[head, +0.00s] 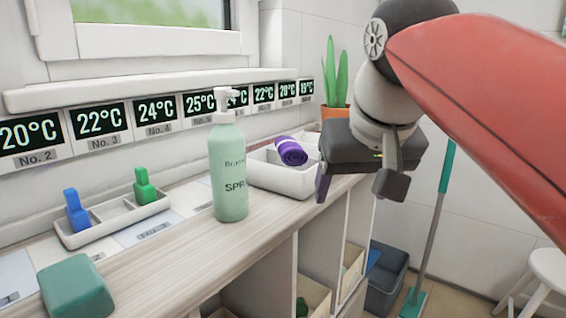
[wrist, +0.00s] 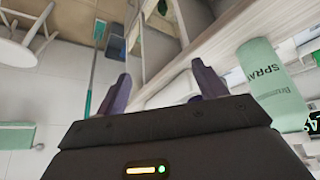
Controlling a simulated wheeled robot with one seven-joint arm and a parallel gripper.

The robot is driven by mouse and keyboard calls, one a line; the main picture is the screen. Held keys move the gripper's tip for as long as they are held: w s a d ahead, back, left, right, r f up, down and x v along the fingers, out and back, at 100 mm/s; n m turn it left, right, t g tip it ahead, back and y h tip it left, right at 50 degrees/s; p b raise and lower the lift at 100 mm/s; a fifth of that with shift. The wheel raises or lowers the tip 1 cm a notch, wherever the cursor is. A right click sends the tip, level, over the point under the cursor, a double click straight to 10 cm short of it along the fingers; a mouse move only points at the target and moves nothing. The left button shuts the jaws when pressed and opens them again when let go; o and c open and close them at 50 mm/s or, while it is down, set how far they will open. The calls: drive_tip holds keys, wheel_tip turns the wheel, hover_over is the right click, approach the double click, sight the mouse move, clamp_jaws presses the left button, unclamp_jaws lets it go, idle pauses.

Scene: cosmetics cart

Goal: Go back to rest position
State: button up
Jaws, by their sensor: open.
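My gripper (head: 352,182) hangs at the right of the counter, in front of the white bin with the purple roll. Its two fingers are apart with nothing between them. In the wrist view the open fingers (wrist: 160,92) point toward the counter's front and the shelves below. My red arm reaches in from the right in the head view.
A green spray bottle (head: 228,165) stands upright on the counter (head: 190,255). A white bin (head: 275,178) holds a purple roll (head: 291,151). A teal block (head: 75,290) lies front left. A stool (head: 548,280) stands right.

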drive_tip(key=s+d+f, duration=0.2)
drive_tip(key=s+f, duration=0.1)
drive_tip(key=f, duration=0.5)
drive_tip(key=s+d+f+m, duration=0.1)
drive_tip(key=s+d+f, duration=0.1)
drive_tip(key=f, duration=0.7)
drive_tip(key=s+d+f, duration=0.1)
drive_tip(key=s+f, duration=0.3)
drive_tip(key=f, duration=0.5)
drive_tip(key=shift+s+d+h, duration=0.25)
drive_tip(key=shift+d+h, duration=0.05)
drive_tip(key=shift+d, duration=0.1)
